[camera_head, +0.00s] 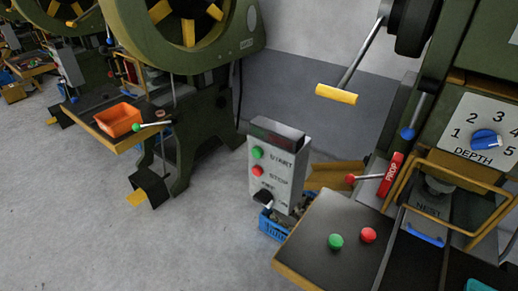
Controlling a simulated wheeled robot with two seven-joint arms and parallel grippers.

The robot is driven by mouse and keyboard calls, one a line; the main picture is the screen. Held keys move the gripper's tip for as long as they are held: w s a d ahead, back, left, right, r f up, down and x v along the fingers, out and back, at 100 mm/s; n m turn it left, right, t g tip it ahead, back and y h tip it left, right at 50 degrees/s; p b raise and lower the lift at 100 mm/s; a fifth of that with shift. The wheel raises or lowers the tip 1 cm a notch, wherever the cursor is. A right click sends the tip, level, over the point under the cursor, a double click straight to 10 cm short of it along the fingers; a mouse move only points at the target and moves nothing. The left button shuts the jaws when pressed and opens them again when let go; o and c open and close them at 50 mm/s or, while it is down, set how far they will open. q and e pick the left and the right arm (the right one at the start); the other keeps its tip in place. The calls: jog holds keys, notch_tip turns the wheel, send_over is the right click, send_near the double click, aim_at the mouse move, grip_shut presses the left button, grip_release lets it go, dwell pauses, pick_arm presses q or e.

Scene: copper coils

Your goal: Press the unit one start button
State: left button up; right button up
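A grey control box (290,165) stands in the middle of the head view. It has a green button (257,153) beside the word START and a red button (258,171) beside the word STOP. A black knob (263,197) sits below them, with partly hidden lettering. A second green button (336,241) and a second red button (368,235) are on the dark bench top (318,222) at the lower right. No "unit one" label is readable. Neither of my grippers is visible.
A green press at right carries a DEPTH dial (486,139), a red PROP lever (390,175) and a yellow-handled crank (337,94). A blue crate (272,228) sits below the control box. Another machine with an orange bin (118,119) stands left. Grey floor (150,245) is clear at lower left.

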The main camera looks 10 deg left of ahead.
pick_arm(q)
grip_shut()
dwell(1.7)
